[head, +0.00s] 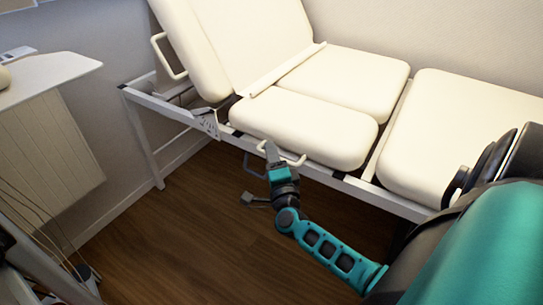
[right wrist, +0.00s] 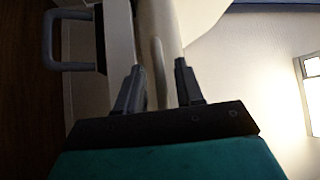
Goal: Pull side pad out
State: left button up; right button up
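The cream side pad (head: 305,128) lies at the near edge of the examination bed, beside a second cushion (head: 350,78). A pale handle (head: 294,161) shows at the pad's near side, partly hidden by my right gripper (head: 271,150). In the right wrist view, the fingers of my right gripper (right wrist: 158,85) are apart. A thin pale bar (right wrist: 158,60), apparently the handle, shows between them; I cannot tell whether either finger touches it. My left gripper is not in view.
A grey loop (head: 253,166) sticks out from the bed frame (head: 145,135) just left of the gripper. A raised backrest (head: 250,35) and another cushion (head: 460,130) flank the pad. A white cabinet (head: 45,150) stands at left. Wooden floor (head: 200,235) below is mostly clear.

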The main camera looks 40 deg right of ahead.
jog(key=shift+w+d, duration=0.15)
jog(key=shift+w, duration=0.15)
jog(key=shift+c, duration=0.5)
grip_shut()
